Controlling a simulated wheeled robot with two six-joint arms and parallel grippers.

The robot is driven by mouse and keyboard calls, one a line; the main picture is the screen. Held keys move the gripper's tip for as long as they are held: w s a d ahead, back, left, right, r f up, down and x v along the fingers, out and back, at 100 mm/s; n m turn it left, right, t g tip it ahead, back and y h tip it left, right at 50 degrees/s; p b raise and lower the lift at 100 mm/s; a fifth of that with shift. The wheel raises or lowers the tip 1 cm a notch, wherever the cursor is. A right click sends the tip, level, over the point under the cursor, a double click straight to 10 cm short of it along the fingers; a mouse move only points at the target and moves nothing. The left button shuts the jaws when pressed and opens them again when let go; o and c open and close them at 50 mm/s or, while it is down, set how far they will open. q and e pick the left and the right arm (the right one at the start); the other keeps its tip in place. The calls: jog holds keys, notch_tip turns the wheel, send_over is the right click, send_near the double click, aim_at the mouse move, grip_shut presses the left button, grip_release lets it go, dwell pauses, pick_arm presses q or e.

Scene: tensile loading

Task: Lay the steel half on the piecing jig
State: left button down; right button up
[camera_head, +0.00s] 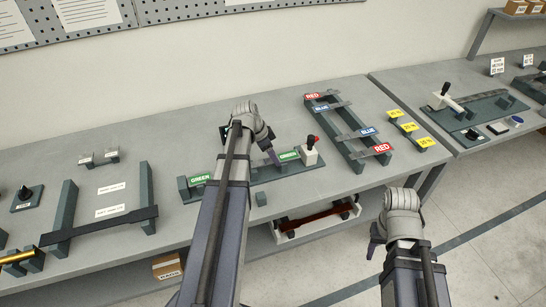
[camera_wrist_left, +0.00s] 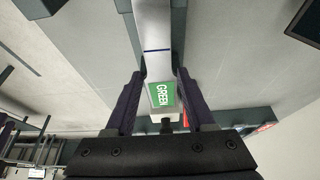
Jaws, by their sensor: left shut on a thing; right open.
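The piecing jig is a dark green base (camera_head: 255,178) on the bench, with GREEN labels at both ends and a white block with a dark lever (camera_head: 309,155) at its right. My left gripper (camera_head: 273,157) is over the jig's right part. In the left wrist view its fingers (camera_wrist_left: 161,103) are shut on the wide end of the pale steel half (camera_wrist_left: 155,35), which has a dark blue line across it. The half runs along the jig; whether it touches is unclear. My arm hides it in the head view. My right gripper (camera_head: 376,242) is open, off the bench's front edge.
A dark rack (camera_head: 351,150) with RED and BLUE labels stands right of the jig, beside yellow-labelled blocks (camera_head: 409,127). A frame with a dark bar (camera_head: 100,222) stands at left. A small grey-green block (camera_head: 261,199) lies before the jig. A tray (camera_head: 316,218) is below the bench.

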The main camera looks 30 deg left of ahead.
pick_arm(q)
jog(key=shift+f, duration=0.15)
jog(key=shift+c, duration=1.3)
grip_release()
jog(key=shift+s+a+r+p, duration=0.1)
jog(key=shift+r+p, duration=0.4)
jog(key=shift+r, duration=0.1)
jog(key=p+v, duration=1)
jog(key=v, duration=0.1)
